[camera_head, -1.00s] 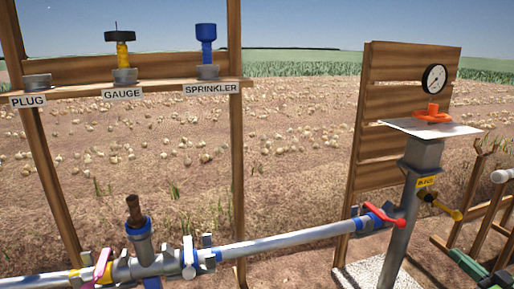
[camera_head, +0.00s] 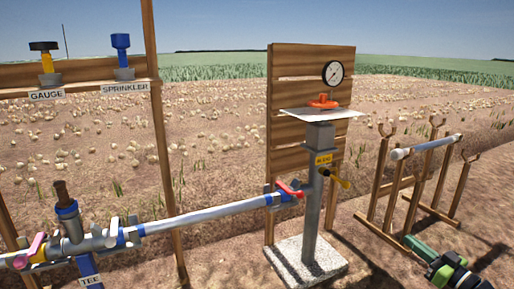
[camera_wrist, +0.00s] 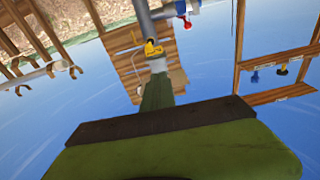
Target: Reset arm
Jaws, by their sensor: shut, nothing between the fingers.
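My gripper (camera_head: 418,246), green and black, shows at the lower right in the head view, low in front of the wooden rack. Its fingers are shut and hold nothing that I can see. In the wrist view, my gripper (camera_wrist: 158,103) fills the lower middle with green and dark parts. That view is tilted nearly upside down, with blue sky behind. Most of my arm is out of sight.
A grey standpipe (camera_head: 318,190) with an orange handwheel stands on a concrete pad (camera_head: 305,268), left of my gripper. A pipe (camera_head: 200,218) runs left from it. A rack (camera_head: 380,190) carries a white pipe (camera_head: 425,146). A shelf (camera_head: 75,78) holds gauge and sprinkler fittings.

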